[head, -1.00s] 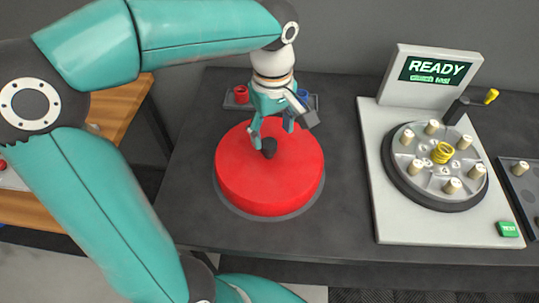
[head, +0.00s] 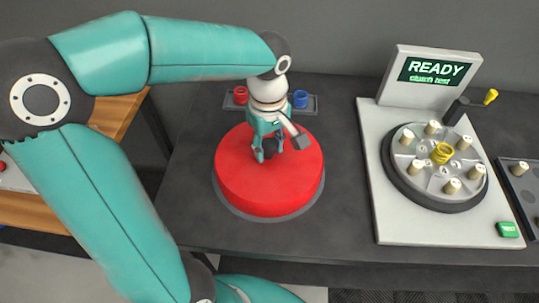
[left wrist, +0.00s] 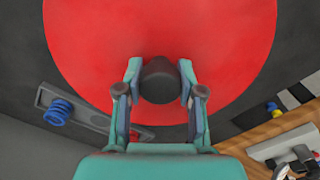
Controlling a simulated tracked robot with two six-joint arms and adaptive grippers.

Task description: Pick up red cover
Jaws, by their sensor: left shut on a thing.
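The red cover (head: 268,185) is a wide round red disc with a dark knob at its centre. It sits on a grey round base (head: 240,212) on the dark table. My left gripper (head: 268,152) is over the centre of the cover, shut on the dark knob. In the left wrist view the two fingers of my left gripper (left wrist: 160,82) stand on either side of the knob (left wrist: 159,81), and the red cover (left wrist: 160,30) spreads out beyond it. My right gripper is not in view.
A small tray (head: 270,104) behind the cover holds a red spring (head: 241,95) and a blue spring (head: 301,98). To the right stands a grey test machine (head: 390,200) with a READY screen (head: 437,70). Bare table lies between the cover and the machine.

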